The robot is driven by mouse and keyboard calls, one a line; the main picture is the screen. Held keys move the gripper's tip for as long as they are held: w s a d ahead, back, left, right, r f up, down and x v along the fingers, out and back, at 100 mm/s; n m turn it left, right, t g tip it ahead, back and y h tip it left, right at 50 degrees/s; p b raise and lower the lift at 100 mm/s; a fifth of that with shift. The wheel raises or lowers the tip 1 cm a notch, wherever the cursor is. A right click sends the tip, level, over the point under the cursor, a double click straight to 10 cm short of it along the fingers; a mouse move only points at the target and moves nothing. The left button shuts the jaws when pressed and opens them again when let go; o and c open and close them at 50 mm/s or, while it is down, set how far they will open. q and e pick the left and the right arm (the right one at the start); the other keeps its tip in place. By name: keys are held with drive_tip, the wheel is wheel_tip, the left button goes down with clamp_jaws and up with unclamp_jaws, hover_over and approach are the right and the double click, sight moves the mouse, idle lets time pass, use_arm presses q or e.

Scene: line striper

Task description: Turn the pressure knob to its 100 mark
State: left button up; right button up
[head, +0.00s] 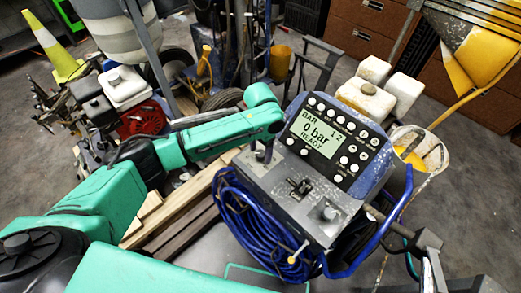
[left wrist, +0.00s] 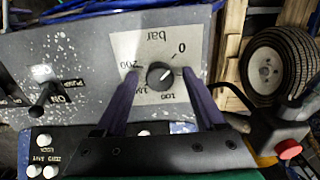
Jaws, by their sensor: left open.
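The pressure knob (left wrist: 160,75) is small, round and black, with a pale pointer mark on its right side. It sits on a light scale plate (left wrist: 150,48) marked "bar", upside down in the left wrist view, with 0 at upper right, 100 below and 200 at left. My left gripper (head: 264,152) is over the upper left of the console panel. In the left wrist view its fingers are apart, one on each side of the knob, with visible gaps. The knob is hidden by the gripper in the head view. The display (head: 318,133) reads 0 bar, READY.
A toggle switch (left wrist: 45,95) marked ON stands on the panel. Blue hose (head: 240,215) hangs at the console's left, and a blue tube frame (head: 400,215) runs along its right. Timber planks (head: 175,222) lie at left. Open floor shows at right.

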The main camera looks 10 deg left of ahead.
use_arm(q)
clamp_jaws()
drive_tip(key=shift+r, duration=0.1)
